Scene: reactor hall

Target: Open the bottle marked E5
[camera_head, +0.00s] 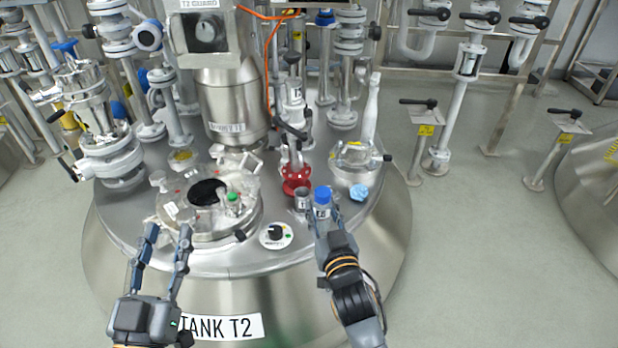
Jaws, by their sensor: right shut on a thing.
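A bottle with a blue cap (323,195) stands upright at the right front of the tank top. Its pale label (322,212) carries dark marking that looks like E5 but is too small to read surely. My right gripper (322,222) is shut on this bottle, and its fingers hide the lower part. The cap is on the bottle. My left gripper (168,231) is open and empty, in front of the tank's round hatch. A small bottle with a green cap (232,199) stands by the hatch opening.
The hatch (208,192) has a dark opening. A metal cup (302,199) stands close left of the blue-capped bottle, and a blue crumpled item (359,192) lies to its right. A red valve (295,180), a dial (275,235) and pipes crowd the tank top.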

